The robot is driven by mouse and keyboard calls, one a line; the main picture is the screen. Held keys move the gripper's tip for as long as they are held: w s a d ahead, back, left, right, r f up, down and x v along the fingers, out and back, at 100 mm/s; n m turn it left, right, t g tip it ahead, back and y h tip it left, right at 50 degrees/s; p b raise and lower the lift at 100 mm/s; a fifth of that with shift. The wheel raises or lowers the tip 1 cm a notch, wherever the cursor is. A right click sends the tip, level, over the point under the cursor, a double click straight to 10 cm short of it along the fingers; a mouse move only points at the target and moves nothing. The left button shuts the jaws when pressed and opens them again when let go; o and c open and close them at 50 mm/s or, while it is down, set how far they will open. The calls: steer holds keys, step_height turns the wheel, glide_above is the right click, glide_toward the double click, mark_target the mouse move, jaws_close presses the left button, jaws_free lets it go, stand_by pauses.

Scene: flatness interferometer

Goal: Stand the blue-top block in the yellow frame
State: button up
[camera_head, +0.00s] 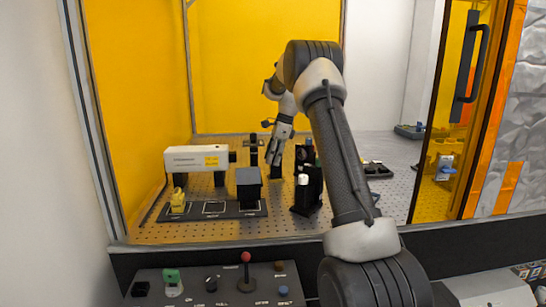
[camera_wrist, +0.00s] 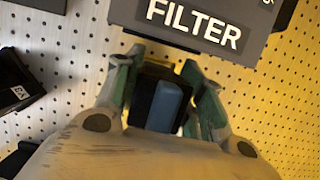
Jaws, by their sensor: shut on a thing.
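My gripper (camera_head: 277,152) is over the perforated bench inside the yellow-panelled enclosure. In the wrist view my gripper (camera_wrist: 170,92) is shut on a dark block with a blue top (camera_wrist: 166,106), held between the two green-grey fingers. The block is hard to make out in the head view, where dark parts stand close around the fingertips.
A grey box labelled FILTER (camera_wrist: 205,22) lies just beyond the fingertips. A white instrument (camera_head: 197,158) and a dark block (camera_head: 249,186) are left of my gripper. A black mount with a white knob (camera_head: 303,181) is close to its right. The control panel (camera_head: 215,287) is in front.

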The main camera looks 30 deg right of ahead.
steer(key=o, duration=1.3)
steer(key=shift+r, duration=3.45)
